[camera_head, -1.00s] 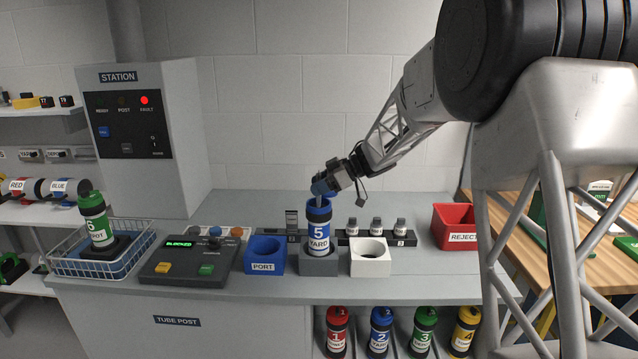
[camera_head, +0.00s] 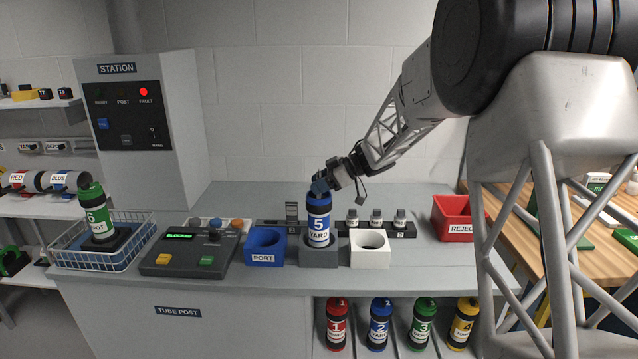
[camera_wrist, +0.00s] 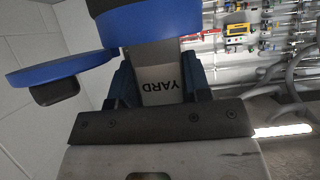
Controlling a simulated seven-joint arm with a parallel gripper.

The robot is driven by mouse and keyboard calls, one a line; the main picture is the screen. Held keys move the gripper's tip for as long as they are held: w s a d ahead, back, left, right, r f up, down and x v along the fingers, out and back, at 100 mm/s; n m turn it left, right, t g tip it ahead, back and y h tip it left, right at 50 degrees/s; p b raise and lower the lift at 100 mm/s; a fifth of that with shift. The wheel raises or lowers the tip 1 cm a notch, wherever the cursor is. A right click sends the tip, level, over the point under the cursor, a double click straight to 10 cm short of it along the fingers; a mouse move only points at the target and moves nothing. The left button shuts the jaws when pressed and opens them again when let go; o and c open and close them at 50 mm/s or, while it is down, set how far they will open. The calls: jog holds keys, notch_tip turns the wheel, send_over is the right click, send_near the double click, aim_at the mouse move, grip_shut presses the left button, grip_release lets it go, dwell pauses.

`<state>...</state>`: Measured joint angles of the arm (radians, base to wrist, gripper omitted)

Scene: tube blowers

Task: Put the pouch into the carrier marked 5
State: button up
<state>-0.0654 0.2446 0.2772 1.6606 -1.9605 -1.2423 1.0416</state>
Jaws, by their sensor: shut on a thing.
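The blue carrier marked 5 (camera_head: 318,222), labelled YARD, stands upright in a grey holder (camera_head: 318,252) on the counter. My gripper (camera_head: 320,186) is right over its mouth, pointing down. In the wrist view my gripper is shut on a grey pouch (camera_wrist: 163,80) lettered YARD. The far end of the pouch meets the blue carrier rim (camera_wrist: 155,22); how deep it sits inside is hidden. A blue round lid (camera_wrist: 55,72) stands open beside the mouth.
A blue PORT block (camera_head: 264,247) and a white holder (camera_head: 370,250) flank the grey holder closely. Small grey-topped items (camera_head: 376,218) stand behind. A control panel (camera_head: 190,252) is left, a red REJECT bin (camera_head: 455,217) right. The station box (camera_head: 145,150) shows a red FAULT light.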

jog(key=o, duration=1)
jog(key=shift+d, duration=0.1)
jog(key=v, duration=0.7)
jog(key=shift+d+r, duration=0.2)
jog(key=shift+d, duration=0.1)
dwell(0.3)
